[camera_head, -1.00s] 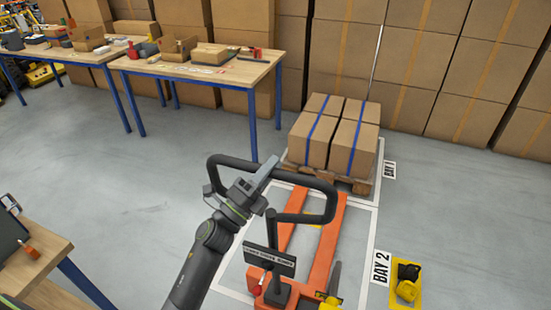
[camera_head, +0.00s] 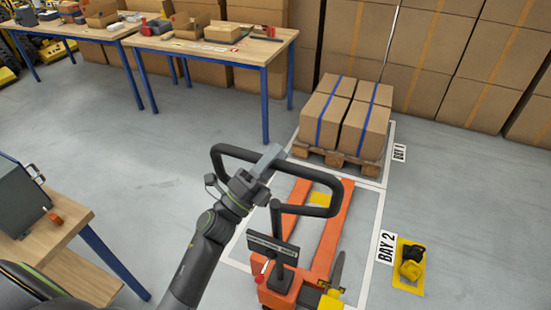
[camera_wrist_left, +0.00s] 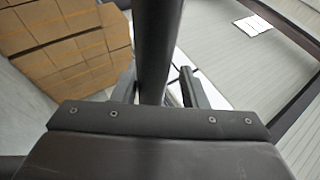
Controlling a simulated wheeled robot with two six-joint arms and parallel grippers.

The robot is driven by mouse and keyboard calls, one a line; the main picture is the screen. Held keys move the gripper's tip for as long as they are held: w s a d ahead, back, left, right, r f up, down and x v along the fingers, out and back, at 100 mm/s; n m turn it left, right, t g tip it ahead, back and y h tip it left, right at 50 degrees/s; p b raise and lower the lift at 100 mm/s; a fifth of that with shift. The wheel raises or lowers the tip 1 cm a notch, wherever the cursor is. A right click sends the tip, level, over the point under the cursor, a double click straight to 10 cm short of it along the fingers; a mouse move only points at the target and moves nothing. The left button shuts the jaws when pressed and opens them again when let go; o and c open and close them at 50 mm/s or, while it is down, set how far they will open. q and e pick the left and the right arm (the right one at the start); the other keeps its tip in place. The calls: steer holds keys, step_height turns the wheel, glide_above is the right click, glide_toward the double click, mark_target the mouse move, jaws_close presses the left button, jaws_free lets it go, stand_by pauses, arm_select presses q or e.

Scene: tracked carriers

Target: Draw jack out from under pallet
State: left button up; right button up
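The orange pallet jack (camera_head: 331,236) stands in the marked bay by the BAY 2 sign, with its forks pointing at the pallet. Its black loop handle (camera_head: 335,198) rises toward me. The wooden pallet (camera_head: 335,159) sits in BAY 1 beyond the forks, loaded with brown cartons (camera_head: 344,118) with blue straps. The forks show bare in front of the pallet; the handle partly hides their tips. My left gripper (camera_head: 267,162) is at the left part of the loop, shut on the handle. The left wrist view shows the dark handle bar (camera_wrist_left: 157,45) between the fingers. My right gripper is not in view.
A workbench (camera_head: 215,45) with boxes and tools stands at the back. A wooden table (camera_head: 55,232) is near at left. A yellow mat (camera_head: 407,283) with a yellow-black object lies right of the jack. Carton stacks line the back wall. Grey floor at left is clear.

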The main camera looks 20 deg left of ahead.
arm_select(q)
steer(key=shift+o, duration=0.6)
steer(key=shift+s+a, duration=0.1)
steer(key=shift+s, duration=0.1)
steer(key=shift+f, duration=0.15)
steer(key=shift+f+b, duration=0.25)
steer(key=shift+b, duration=0.05)
steer(key=b+v, duration=0.9)
steer(key=v, duration=0.8)
steer(key=shift+s+r, duration=0.2)
steer(key=shift+r, duration=0.05)
steer(key=shift+w, duration=0.1)
